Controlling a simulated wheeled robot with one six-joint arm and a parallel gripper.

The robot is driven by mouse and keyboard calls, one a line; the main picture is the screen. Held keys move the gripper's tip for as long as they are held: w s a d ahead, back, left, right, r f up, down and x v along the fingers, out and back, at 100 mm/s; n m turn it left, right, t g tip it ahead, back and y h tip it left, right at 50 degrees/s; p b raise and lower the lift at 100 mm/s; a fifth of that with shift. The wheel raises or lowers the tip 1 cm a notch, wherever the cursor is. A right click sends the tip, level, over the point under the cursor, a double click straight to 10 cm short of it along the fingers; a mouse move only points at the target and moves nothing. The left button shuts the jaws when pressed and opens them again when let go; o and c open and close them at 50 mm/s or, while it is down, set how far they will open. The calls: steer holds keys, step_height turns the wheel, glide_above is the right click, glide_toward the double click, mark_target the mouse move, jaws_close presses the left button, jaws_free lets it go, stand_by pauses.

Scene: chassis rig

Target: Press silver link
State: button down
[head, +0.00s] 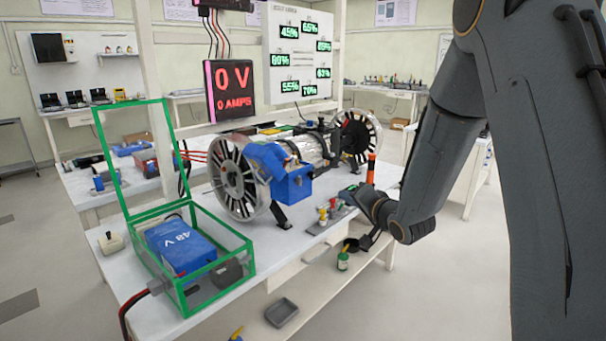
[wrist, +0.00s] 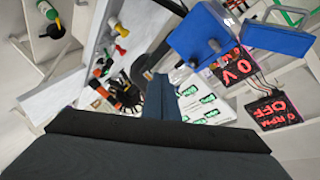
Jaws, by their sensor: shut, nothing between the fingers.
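The wheeled rig stands on the white bench, with a silver spoked wheel (head: 238,177), a silver cylindrical body (head: 306,149) and a blue housing (head: 285,182). I cannot tell which part is the silver link. My gripper (head: 362,197) is at the bench's right side, beside a small panel with coloured knobs (head: 328,213); my wrist hides part of it. In the wrist view my shut, empty fingers (wrist: 160,82) point towards the bench. The blue housing (wrist: 203,35) shows there at upper right, apart from the fingers.
An open green-framed case (head: 217,270) holds a blue 48 V battery (head: 181,246) at the bench's front left. An orange cylinder (head: 371,168) stands near my gripper. A display (head: 231,90) reads 0 V, 0 AMPS. A bottle (head: 343,259) stands on the lower shelf.

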mark_target(295, 159)
steer(key=a+y+b, duration=0.1)
steer(key=y, duration=0.2)
steer(key=a+m+t+y+b, duration=0.1)
steer(key=y, duration=0.3)
steer(key=s+a+m+y+b, duration=0.1)
steer(key=y, duration=0.3)
steer(key=shift+a+r+t+b, duration=0.3)
steer(key=shift+a+r+b, duration=0.05)
steer(key=shift+b, duration=0.05)
steer(key=shift+w, duration=0.1)
steer(key=p+x, duration=0.3)
steer(key=x, duration=1.1)
steer(key=shift+f, duration=0.1)
